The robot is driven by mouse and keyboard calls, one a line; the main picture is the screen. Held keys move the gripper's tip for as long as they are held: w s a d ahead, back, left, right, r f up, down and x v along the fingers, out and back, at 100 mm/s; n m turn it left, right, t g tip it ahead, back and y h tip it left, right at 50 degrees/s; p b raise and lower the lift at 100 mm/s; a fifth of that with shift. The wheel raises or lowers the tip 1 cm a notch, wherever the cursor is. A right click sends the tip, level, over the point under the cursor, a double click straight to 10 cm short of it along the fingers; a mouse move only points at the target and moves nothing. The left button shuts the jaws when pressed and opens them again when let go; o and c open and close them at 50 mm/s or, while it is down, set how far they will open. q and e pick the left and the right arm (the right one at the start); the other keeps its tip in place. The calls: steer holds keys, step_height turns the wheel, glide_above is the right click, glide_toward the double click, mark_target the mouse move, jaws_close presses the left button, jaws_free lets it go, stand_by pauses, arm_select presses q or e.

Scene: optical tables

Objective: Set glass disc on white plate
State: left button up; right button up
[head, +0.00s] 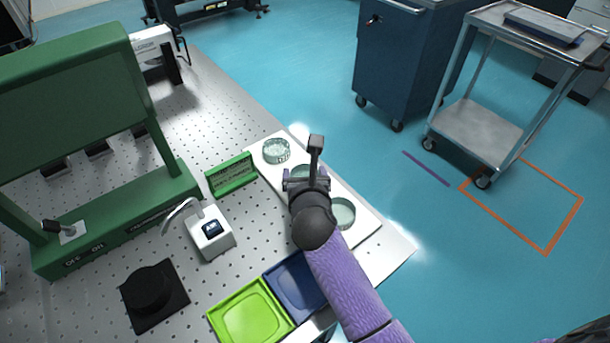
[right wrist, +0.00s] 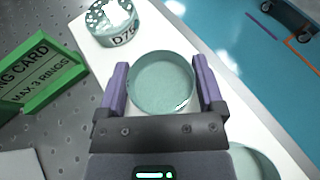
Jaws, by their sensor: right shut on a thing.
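My right gripper (head: 305,180) is over the middle of a long white plate (head: 368,224). In the right wrist view its two purple fingers (right wrist: 160,86) are shut on a round, pale green glass disc (right wrist: 161,80), one finger on each side. In the head view this disc is mostly hidden under the gripper. I cannot tell whether it touches the plate or is just above it. A clear glass ring with dark lettering (right wrist: 112,24) is at the plate's far end, also in the head view (head: 276,151). Another pale green disc (head: 343,212) is at the near end. My left gripper is not in view.
A green card holder (head: 231,175) stands left of the plate. A white device (head: 210,235), a green tray (head: 248,316) and a blue tray (head: 293,285) are nearer on the perforated table. A large green frame (head: 75,80) stands at left. Open floor lies right of the table.

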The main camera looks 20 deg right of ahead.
mark_target(305, 171)
steer(key=shift+f, duration=0.1)
steer(key=o, duration=1.1)
steer(key=p+v, duration=0.1)
steer(key=v, duration=0.1)
steer(key=p+v, duration=0.1)
steer(key=v, duration=0.1)
steer(key=shift+s+r, duration=0.1)
steer(key=shift+r, duration=0.3)
steer(key=p+v, duration=0.2)
steer(key=v, duration=0.5)
steer(key=shift+f+p, duration=0.1)
steer(key=shift+p, duration=0.25)
steer(key=shift+s+a, duration=0.15)
steer(key=shift+s, duration=0.25)
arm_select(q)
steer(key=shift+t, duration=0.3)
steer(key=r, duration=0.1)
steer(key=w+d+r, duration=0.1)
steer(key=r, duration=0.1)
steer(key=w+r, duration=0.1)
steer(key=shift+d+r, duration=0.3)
